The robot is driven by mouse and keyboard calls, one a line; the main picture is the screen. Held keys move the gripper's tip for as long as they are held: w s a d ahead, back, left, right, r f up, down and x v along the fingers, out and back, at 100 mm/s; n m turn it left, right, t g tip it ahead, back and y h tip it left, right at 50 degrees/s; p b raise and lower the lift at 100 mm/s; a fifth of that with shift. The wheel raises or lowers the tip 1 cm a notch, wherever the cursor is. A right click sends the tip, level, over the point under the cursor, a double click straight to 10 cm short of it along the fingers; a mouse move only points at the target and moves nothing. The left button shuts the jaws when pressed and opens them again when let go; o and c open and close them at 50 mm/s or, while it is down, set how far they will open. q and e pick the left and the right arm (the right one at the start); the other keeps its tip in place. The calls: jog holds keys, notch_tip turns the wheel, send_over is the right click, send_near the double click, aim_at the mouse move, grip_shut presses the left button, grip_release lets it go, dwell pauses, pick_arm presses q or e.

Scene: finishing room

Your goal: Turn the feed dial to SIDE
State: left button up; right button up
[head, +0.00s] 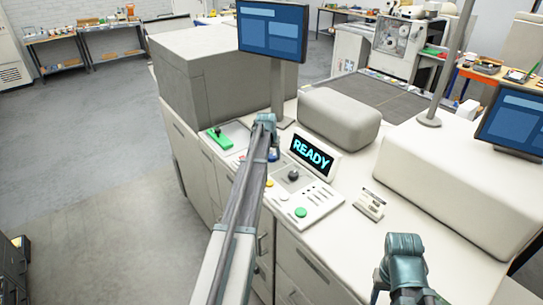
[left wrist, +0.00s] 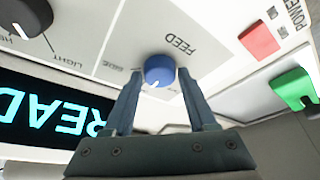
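The blue feed dial (left wrist: 159,71) sits on the white panel, with the upside-down word FEED above it in the left wrist view. The word SIDE (left wrist: 112,66) is printed to its left. A white mark on the dial points down and slightly left in that view. My left gripper (left wrist: 160,76) has its fingers on either side of the dial, apart, with small gaps seen at both sides. In the head view my left gripper (head: 267,128) hides much of the blue dial (head: 273,155). My right gripper (head: 384,278) is low at the right; its finger opening is unclear.
A READY display (head: 311,155) stands beside the dial. A black knob (left wrist: 27,14), a red button (left wrist: 259,41) and a green part (left wrist: 295,89) are near in the left wrist view. A monitor (head: 272,31) on a post rises behind my left gripper.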

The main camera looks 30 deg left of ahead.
pick_arm(q)
grip_shut()
jog(key=m+h, duration=0.1)
jog(key=m, duration=0.1)
jog(key=m+h, duration=0.1)
jog(key=m, duration=0.2)
jog(key=shift+a+m, duration=0.2)
jog(key=shift+m, duration=0.1)
jog(key=m+h, duration=0.1)
jog(key=m, duration=0.3)
jog(key=shift+a+h, duration=0.1)
jog(key=shift+h, duration=0.3)
jog(key=shift+m+g, duration=0.4)
jog(key=shift+o, duration=2.3)
grip_release()
